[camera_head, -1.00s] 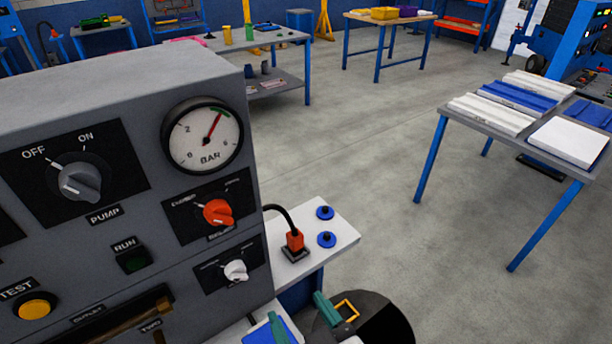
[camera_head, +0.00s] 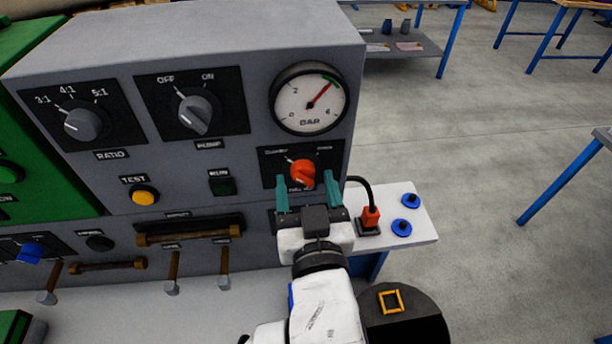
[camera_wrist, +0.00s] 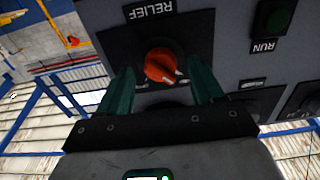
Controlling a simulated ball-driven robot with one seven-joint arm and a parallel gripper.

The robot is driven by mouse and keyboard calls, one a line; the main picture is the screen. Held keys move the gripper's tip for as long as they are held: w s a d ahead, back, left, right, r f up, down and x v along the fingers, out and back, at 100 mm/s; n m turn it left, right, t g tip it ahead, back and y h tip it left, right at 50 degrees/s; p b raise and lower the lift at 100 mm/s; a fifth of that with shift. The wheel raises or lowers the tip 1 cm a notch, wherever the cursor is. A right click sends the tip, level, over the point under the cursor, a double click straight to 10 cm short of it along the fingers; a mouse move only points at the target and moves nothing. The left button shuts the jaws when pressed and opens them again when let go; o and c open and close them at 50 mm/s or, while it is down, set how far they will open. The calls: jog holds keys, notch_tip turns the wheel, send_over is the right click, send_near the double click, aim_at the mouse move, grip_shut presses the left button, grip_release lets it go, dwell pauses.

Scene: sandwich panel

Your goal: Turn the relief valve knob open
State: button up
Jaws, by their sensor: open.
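The relief valve knob (camera_head: 303,172) is orange-red and sits on a black plate below the pressure gauge on the grey panel. In the head view its pointer end is toward the upper left. The knob also shows in the wrist view (camera_wrist: 160,66), where the plate reads RELIEF upside down. My gripper (camera_head: 307,188) is open in front of the plate, with one teal finger to each side of the knob in the picture. In the wrist view my gripper (camera_wrist: 164,84) shows a clear gap between each finger and the knob. I cannot tell the remaining depth to the panel.
The gauge (camera_head: 310,98) is just above the knob, its needle toward the upper right. The pump knob (camera_head: 195,113), yellow test button (camera_head: 144,195) and run button (camera_head: 222,186) are to the left. A red plug (camera_head: 370,217) with a black cable stands close on the right.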

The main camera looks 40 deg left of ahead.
jog(key=shift+w+a, duration=0.35)
jog(key=shift+a, duration=0.15)
jog(key=shift+c, duration=0.4)
jog(key=c, duration=1)
jog(key=shift+o, duration=0.2)
